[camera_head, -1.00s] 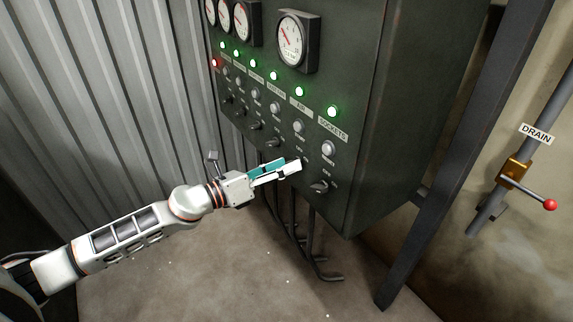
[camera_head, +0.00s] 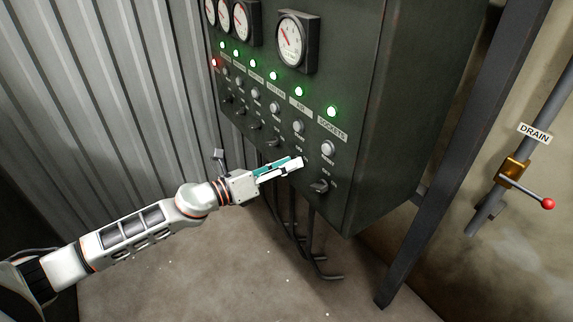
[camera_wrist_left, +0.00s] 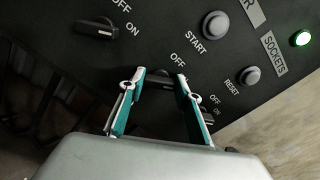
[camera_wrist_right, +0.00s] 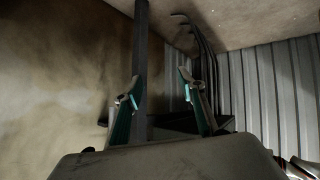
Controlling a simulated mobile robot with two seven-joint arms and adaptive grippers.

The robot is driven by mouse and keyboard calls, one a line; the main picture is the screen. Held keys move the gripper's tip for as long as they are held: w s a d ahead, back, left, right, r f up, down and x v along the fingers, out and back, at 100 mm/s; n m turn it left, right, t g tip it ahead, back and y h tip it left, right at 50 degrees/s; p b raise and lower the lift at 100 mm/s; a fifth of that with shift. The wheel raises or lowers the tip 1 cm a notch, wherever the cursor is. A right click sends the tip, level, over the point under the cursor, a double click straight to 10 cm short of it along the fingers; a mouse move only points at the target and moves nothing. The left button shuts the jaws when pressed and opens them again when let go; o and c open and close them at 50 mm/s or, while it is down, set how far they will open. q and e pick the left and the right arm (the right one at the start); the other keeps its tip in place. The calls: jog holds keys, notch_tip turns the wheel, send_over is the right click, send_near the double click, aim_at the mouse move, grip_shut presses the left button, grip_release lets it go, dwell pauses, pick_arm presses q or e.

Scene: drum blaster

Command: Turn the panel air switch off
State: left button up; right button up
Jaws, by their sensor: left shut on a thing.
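The dark panel (camera_head: 345,190) carries a row of switches. The air switch is a black knob (camera_wrist_left: 160,84) below the START button (camera_wrist_left: 215,25), with OFF printed beside it. In the left wrist view it sits between the fingers of my left gripper (camera_wrist_left: 160,78), which is shut on it. In the head view my left gripper (camera_head: 299,163) reaches the panel's lower part from the left and hides this knob. The green lamp (camera_head: 299,91) above the AIR label is lit. My right gripper (camera_wrist_right: 159,78) shows only in its own wrist view, open with nothing between its fingers.
The sockets switch (camera_head: 319,187) and its button (camera_head: 328,148) are just right of my left gripper. Another switch knob (camera_head: 274,142) is to its left. Pipes (camera_head: 295,225) hang below the panel. A drain valve with a red-tipped handle (camera_head: 549,204) is at the right.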

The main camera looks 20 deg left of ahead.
pick_arm(q)
jog(key=shift+f+n+p, duration=0.1)
jog(key=shift+n+p, duration=3.3)
jog(key=shift+n, duration=2.4)
pick_arm(e)
jog(key=shift+s+a+r, duration=0.1)
jog(key=shift+a+r, duration=0.15)
jog(key=shift+r, duration=0.55)
jog(key=shift+s+a+r, duration=0.1)
jog(key=shift+a+r, duration=0.15)
jog(key=shift+r, duration=0.6)
jog(key=shift+s+a+r, duration=0.1)
jog(key=shift+a+r, duration=0.15)
jog(key=shift+r, duration=0.55)
jog(key=shift+f, duration=0.2)
pick_arm(q)
jog(key=o, duration=1.1)
jog(key=shift+a, duration=0.1)
pick_arm(e)
jog(key=shift+r, duration=0.15)
pick_arm(q)
jog(key=shift+f, duration=0.1)
pick_arm(e)
jog(key=shift+d, duration=0.1)
